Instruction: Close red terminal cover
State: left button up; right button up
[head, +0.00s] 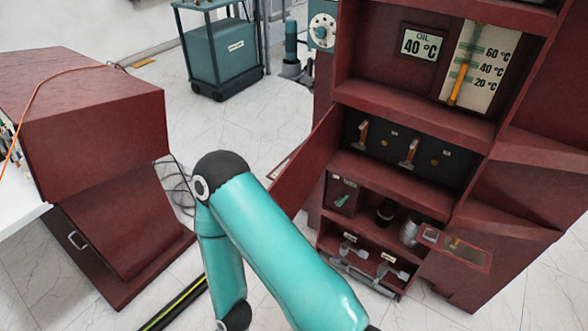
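The dark red cabinet (395,107) stands at the right. A red cover panel (307,168) stands swung open at the left of its compartment with the lever switches (408,152). A smaller red flap with a window (455,246) sticks out open at the lower right of the cabinet. I cannot tell which of these is the terminal cover. My teal arm crosses the lower middle, its elbow left of the open panel. Neither gripper shows.
Lower compartments hold a dark round part, a grey cylinder (411,230) and metal terminals (388,266). An oil gauge (421,44) reads 40 °C above. A red desk-like console (85,110) stands left. A teal cart (220,50) stands behind. Pale floor lies between console and cabinet.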

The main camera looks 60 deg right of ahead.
aim_at(292, 186)
jog(key=u, duration=0.15)
jog(key=i, duration=2.2)
jog(key=z, duration=1.7)
jog(key=i, duration=0.2)
jog(key=z, duration=2.25)
jog(key=k, duration=0.55)
jog(key=z, duration=0.25)
jog(key=i, duration=0.9)
jog(key=z, duration=0.25)
